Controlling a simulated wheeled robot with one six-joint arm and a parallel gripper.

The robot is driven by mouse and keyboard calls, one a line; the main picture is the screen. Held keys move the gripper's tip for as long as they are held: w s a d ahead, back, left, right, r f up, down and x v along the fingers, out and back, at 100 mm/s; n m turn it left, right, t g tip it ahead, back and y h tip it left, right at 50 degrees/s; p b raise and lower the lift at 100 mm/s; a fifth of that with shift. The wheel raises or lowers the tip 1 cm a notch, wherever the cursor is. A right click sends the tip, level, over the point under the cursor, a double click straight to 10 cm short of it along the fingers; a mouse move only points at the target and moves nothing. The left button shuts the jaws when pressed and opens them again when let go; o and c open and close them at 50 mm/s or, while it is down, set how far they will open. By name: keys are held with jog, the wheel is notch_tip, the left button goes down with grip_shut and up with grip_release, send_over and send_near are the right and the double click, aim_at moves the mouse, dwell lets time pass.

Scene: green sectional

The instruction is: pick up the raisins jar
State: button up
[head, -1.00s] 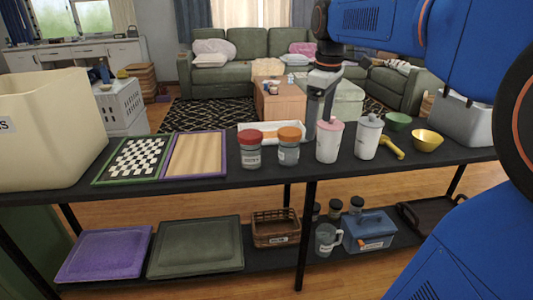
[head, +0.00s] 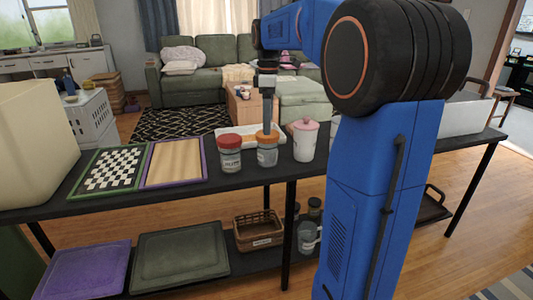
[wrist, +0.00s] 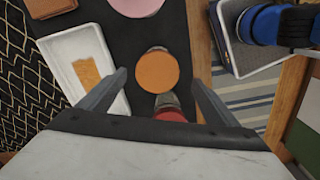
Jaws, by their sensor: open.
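Two lidded jars stand side by side on the black tabletop. The orange-lidded jar (head: 267,156) has a pale label that I cannot read clearly. The red-lidded jar (head: 230,160) stands to its left, with a label that seems to read "nuts". My gripper (head: 267,128) is over the orange-lidded jar, pointing down. In the wrist view my gripper (wrist: 157,78) is open, with the orange lid (wrist: 157,72) between its fingers and clear space on both sides. The red lid (wrist: 171,115) is partly hidden by the gripper body.
A pink-lidded white canister (head: 305,143) stands just right of the jars. A white tray (wrist: 105,103) lies behind them. A checkerboard (head: 92,188) and a wooden board (head: 174,165) lie to the left. My arm hides the tabletop farther right.

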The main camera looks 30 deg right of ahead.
aim_at(268, 147)
notch_tip(268, 147, down, 6)
jog(key=shift+r, duration=0.1)
jog(key=shift+w+f, duration=0.15)
jog(key=shift+f, duration=1.2)
jog(key=shift+w+f, duration=0.1)
jog(key=shift+f, duration=1.25)
jog(key=c, duration=1.2)
